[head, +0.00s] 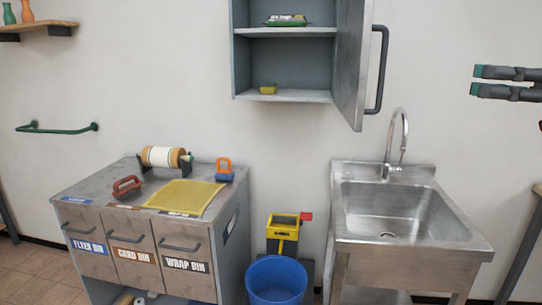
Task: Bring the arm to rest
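My gripper (475,80) shows at the right edge of the head view, in front of the bare wall and to the right of the sink faucet. Its two dark fingers with teal tips point left and lie roughly parallel. A gap with wall showing through it separates them, and nothing is between them. The rest of my arm is outside the picture.
A steel sink (458,235) stands below and left of my gripper. The wall cabinet (282,96) has its door (352,60) open. A counter with bins (90,185), a blue bucket (277,278) and a yellow box (283,228) are farther left.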

